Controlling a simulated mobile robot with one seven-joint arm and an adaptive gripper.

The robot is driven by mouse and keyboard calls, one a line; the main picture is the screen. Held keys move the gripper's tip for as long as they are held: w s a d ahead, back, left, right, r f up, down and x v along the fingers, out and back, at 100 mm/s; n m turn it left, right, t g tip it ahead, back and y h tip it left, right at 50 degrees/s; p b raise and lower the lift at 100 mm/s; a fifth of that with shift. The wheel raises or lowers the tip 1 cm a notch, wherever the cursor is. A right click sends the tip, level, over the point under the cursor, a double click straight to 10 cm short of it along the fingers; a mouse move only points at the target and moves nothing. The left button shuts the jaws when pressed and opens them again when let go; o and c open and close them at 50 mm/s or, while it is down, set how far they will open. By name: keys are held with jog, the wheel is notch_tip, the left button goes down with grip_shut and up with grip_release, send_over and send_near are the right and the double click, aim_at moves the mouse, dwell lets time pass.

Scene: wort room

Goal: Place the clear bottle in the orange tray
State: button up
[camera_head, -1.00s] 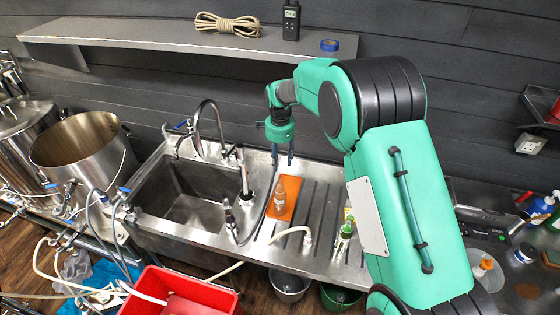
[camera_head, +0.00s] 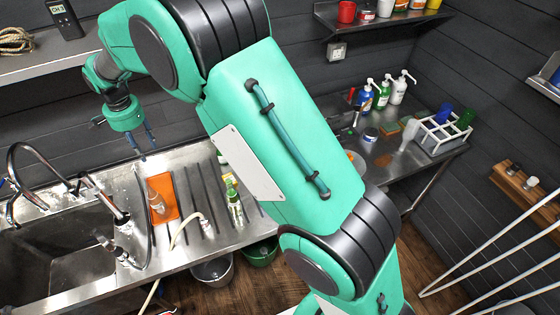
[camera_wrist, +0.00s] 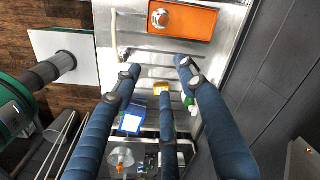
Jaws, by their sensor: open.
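The orange tray (camera_head: 170,193) lies on the steel drainboard right of the sink. My gripper (camera_head: 145,145) is open, above the drainboard behind the tray and apart from the bottle. Its blue fingers also fill the wrist view (camera_wrist: 158,76), with nothing held between them.
A green-labelled bottle (camera_head: 233,203) and a pale hose (camera_head: 187,227) are right of the tray. The sink basin (camera_head: 60,270) and faucet (camera_head: 30,160) are left. Pump bottles (camera_head: 383,93) and a white rack (camera_head: 440,133) stand on the far right counter. A shelf (camera_head: 30,68) is behind.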

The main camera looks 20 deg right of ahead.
jog(key=s+d+r+n+t, duration=0.1)
jog(key=s+d+r+n, duration=0.1)
jog(key=s+d+r, duration=0.75)
jog(key=s+d+r+n+t, duration=0.1)
jog(key=s+d+r+n, duration=0.1)
jog(key=s+d+r, duration=0.65)
jog(key=s+d+r+n+t, duration=0.1)
jog(key=s+d+n, duration=0.1)
jog(key=s+d, duration=0.7)
jog(key=s+d+r+n+t, duration=0.1)
jog(key=s+d+n+t, duration=0.1)
jog(key=s+d, duration=0.7)
jog(key=s, duration=0.5)
jog(key=shift+s+d+r, duration=0.15)
jog(key=shift+s+d, duration=0.15)
jog(key=shift+d, duration=0.05)
notch_tip(320, 180, down, 16)
jog(key=b, duration=1.5)
jog(key=shift+b, duration=0.4)
